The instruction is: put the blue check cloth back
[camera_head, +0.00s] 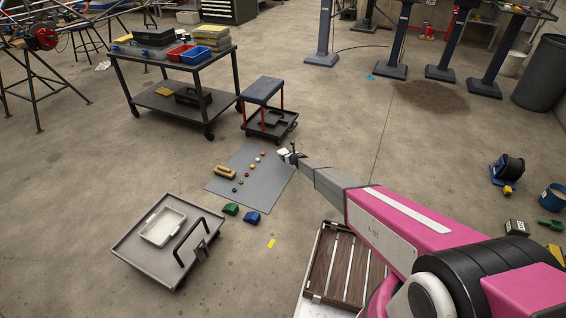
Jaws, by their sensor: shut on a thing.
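My gripper (287,155) is at the end of my outstretched arm, over the right side of the grey mat (226,186). It is shut on a small pale thing, too small here to tell what it is. No blue check pattern can be made out anywhere.
Several small coloured balls and a tan block (225,173) lie on the mat. A grey tray cart (135,248) stands at front left, a slatted wooden crate (322,262) under my arm.

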